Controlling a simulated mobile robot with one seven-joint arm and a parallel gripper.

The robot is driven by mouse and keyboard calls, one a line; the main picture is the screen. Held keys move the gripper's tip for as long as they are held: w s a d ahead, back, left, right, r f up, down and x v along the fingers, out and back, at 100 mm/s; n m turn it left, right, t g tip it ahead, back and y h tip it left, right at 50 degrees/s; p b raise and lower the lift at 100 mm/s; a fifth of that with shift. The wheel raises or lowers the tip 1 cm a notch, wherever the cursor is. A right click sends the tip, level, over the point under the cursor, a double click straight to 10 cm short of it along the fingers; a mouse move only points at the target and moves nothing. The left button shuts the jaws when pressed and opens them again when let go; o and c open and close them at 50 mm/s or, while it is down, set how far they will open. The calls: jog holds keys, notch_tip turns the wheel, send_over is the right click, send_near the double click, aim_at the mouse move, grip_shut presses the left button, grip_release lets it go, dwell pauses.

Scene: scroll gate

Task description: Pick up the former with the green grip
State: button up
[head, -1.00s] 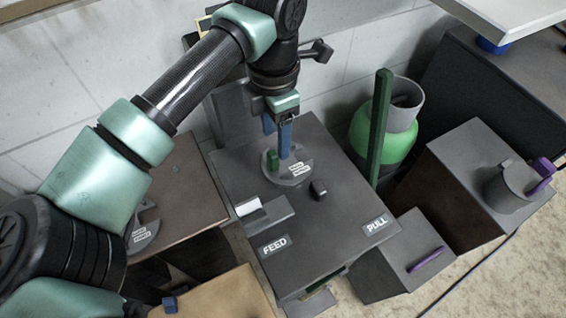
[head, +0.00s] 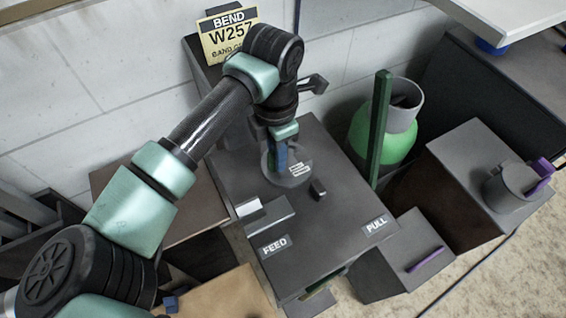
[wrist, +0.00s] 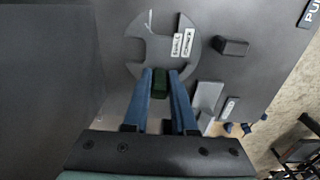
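The former with the green grip is a flat grey notched disc (wrist: 190,45) with two white labels, lying on top of the dark machine. It also shows in the head view (head: 299,170). Its green grip (wrist: 160,84) stands up at the near edge of the disc in the wrist view. My gripper (wrist: 161,76) has its two blue fingers down on either side of this grip, with little or no gap visible. I cannot tell whether they press on it. In the head view my gripper (head: 279,165) points down at the disc and mostly hides the grip.
The dark machine top (head: 340,205) carries a small black knob (head: 318,189) and a grey block (head: 268,214). A green post (head: 379,130) and green canister (head: 392,140) stand to the right. A purple-handled pot (head: 512,188) sits farther right. A yellow BEND sign (head: 228,35) is behind.

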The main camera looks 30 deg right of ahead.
grip_shut()
jog(key=shift+r, duration=0.1)
dwell(0.9)
